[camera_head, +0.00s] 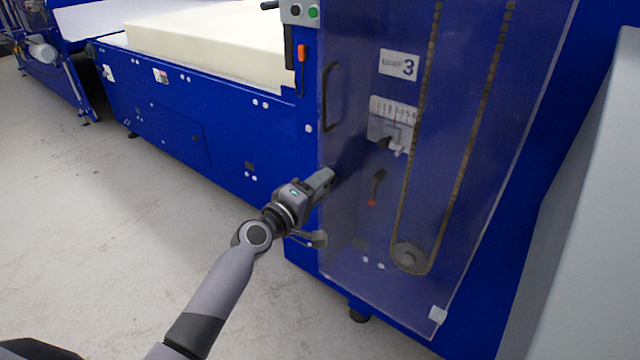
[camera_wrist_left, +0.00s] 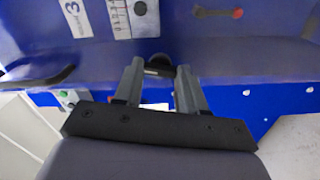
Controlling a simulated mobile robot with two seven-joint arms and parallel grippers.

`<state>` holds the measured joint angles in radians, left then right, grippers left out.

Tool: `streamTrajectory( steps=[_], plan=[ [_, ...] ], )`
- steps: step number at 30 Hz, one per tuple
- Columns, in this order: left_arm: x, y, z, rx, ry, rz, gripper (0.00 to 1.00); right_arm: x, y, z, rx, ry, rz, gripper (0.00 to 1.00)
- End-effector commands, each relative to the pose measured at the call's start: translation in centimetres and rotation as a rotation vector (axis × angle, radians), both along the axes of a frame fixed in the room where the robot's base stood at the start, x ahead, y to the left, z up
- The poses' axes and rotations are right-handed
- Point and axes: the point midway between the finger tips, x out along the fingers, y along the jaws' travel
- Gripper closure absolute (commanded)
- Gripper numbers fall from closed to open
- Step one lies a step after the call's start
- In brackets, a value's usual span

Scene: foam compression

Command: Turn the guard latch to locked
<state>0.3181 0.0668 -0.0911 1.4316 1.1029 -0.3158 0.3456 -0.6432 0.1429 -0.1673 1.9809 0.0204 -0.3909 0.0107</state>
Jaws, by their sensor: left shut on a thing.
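The guard latch (camera_wrist_left: 158,68) shows in the left wrist view as a small dark piece between my fingertips, at the edge of the clear guard door. My left gripper (camera_wrist_left: 155,75) is shut on it, one finger on either side. In the head view my left gripper (camera_head: 325,182) reaches the left edge of the clear guard door (camera_head: 480,190), below its black handle (camera_head: 328,97). The gripper hides the latch there, and I cannot tell which way the latch is turned. My right gripper is not in view.
Behind the clear door are a chain (camera_head: 466,150), a sprocket (camera_head: 408,257), a scale plate (camera_head: 394,110) and a red-tipped lever (camera_head: 377,186). A cream foam block (camera_head: 205,45) lies on the blue machine at left. The grey floor (camera_head: 110,230) is clear.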

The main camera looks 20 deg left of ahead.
Motion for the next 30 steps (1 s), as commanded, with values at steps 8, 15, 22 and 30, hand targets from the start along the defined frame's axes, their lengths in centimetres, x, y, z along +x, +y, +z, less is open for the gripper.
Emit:
streamTrajectory(
  steps=[8,15,22,30],
  plan=[
    [-0.03,-0.08,-0.05,-0.159,0.06,-0.001,0.9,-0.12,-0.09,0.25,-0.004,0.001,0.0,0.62],
    [-0.03,-0.06,-0.08,-0.224,0.083,-0.001,0.9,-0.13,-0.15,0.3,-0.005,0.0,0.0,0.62],
    [-0.03,-0.05,-0.09,-0.242,0.089,-0.001,0.9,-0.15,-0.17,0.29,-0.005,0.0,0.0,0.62],
    [-0.03,-0.06,-0.09,-0.242,0.089,-0.001,0.9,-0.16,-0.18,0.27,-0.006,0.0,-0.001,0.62]
  ],
)
